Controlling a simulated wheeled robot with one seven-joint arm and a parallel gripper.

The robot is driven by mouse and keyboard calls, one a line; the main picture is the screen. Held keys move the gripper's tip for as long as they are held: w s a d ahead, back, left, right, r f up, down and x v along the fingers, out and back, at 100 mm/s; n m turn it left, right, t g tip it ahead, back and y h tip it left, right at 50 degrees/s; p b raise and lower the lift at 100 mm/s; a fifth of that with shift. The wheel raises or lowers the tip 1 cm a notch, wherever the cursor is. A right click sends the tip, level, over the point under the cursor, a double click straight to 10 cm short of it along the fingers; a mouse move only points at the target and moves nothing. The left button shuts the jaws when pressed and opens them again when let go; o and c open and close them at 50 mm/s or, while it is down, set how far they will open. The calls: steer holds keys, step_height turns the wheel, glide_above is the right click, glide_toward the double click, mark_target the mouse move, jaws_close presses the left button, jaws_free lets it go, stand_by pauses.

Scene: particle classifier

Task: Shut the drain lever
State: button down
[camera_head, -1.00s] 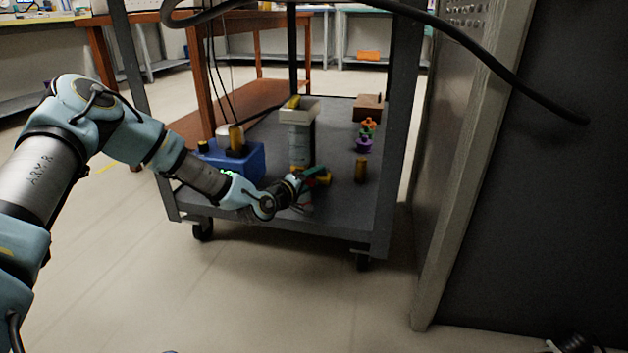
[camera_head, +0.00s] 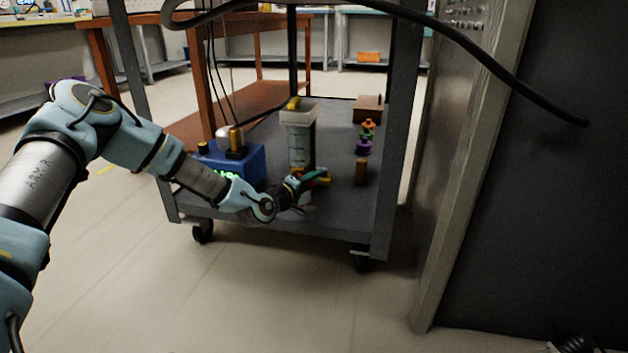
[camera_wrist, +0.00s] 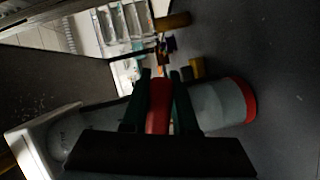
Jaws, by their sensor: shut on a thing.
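The particle classifier (camera_head: 299,150) stands upright on the cart's lower shelf, a clear column with a pale square top. It lies sideways in the wrist view, with a pale cylinder (camera_wrist: 220,106) ending in a red rim. A red lever (camera_wrist: 158,106) lies between my gripper's two dark fingers in the wrist view. My gripper (camera_wrist: 160,74) is shut on this lever. In the head view my gripper (camera_head: 315,176) is at the column's lower front, with its teal fingers pointing up and right. The lever's exact angle is hard to tell, as the fingers cover much of it.
A blue box (camera_head: 250,163) with green digits stands left of the column. A brown cylinder (camera_head: 361,172), a small orange and purple object (camera_head: 366,136) and a brown box (camera_head: 368,108) stand to the right. Cart posts (camera_head: 385,170) frame the shelf. A black cable (camera_head: 470,40) hangs across the top.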

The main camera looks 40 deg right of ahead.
steer(key=shift+s+r+n+h, duration=0.1)
steer(key=shift+r+n+h, duration=0.3)
steer(key=shift+n, duration=0.45)
steer(key=shift+s+r+n+h, duration=0.1)
steer(key=shift+r+n+h, duration=0.3)
steer(key=shift+n, duration=0.45)
steer(key=c, duration=0.7)
jaws_free()
steer(key=shift+w, duration=0.1)
steer(key=a+p, duration=0.1)
steer(key=a, duration=0.2)
steer(key=s+a+p, duration=0.1)
steer(key=a, duration=0.3)
steer(key=s+a+p, duration=0.1)
steer(key=a+p, duration=0.1)
steer(key=a, duration=0.1)
steer(key=shift+a, duration=0.3)
